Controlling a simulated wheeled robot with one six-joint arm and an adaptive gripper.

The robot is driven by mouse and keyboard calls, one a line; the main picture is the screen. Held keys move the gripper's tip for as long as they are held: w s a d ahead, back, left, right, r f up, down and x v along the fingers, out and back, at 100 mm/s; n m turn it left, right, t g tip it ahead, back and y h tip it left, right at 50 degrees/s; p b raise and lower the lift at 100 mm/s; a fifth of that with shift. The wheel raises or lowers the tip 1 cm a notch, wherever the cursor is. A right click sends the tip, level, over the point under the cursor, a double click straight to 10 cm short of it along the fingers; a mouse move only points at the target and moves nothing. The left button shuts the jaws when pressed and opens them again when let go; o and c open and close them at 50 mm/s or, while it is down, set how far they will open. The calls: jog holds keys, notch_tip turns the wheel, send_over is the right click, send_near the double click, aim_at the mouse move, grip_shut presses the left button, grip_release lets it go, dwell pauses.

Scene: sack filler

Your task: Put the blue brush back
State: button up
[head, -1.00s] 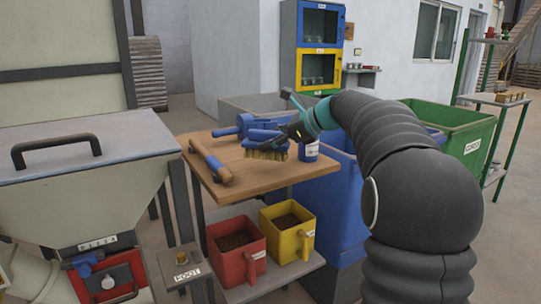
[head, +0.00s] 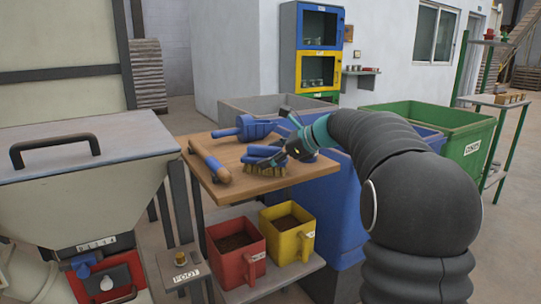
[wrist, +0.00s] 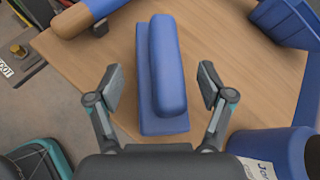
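The blue brush (head: 262,160) sits bristles down on the wooden tabletop (head: 229,150), near its right part. In the wrist view the blue brush (wrist: 166,75) shows from above, its long rounded grip lying between my fingers. My gripper (head: 287,148) is low over the brush from the right. In the wrist view my gripper (wrist: 160,87) is open, with a finger on each side of the brush and a visible gap to both. The bristles are hidden in the wrist view.
A blue scoop (head: 250,128) lies behind the brush. A blue labelled bottle (wrist: 285,150) stands close right of my gripper. Red (head: 237,252) and yellow (head: 290,232) containers stand on the shelf below.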

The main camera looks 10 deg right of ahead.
jog(key=shift+r, duration=0.2)
jog(key=v, duration=1.2)
jog(key=s+a+f+n+g+h, duration=0.1)
jog(key=s+a+f+n+h, duration=0.1)
jog(key=s+a+f+n, duration=0.45)
jog(key=s+a+f+n+g+h, duration=0.1)
jog(key=s+a+n+h, duration=0.15)
jog(key=s, duration=0.65)
jog(key=s+f+n+h, duration=0.5)
jog(key=s+f+n, duration=0.8)
jog(key=s, duration=0.4)
jog(key=shift+s+a+n, duration=0.25)
jog(key=shift+s+n, duration=0.1)
jog(key=shift+n, duration=0.05)
jog(key=shift+f, duration=0.1)
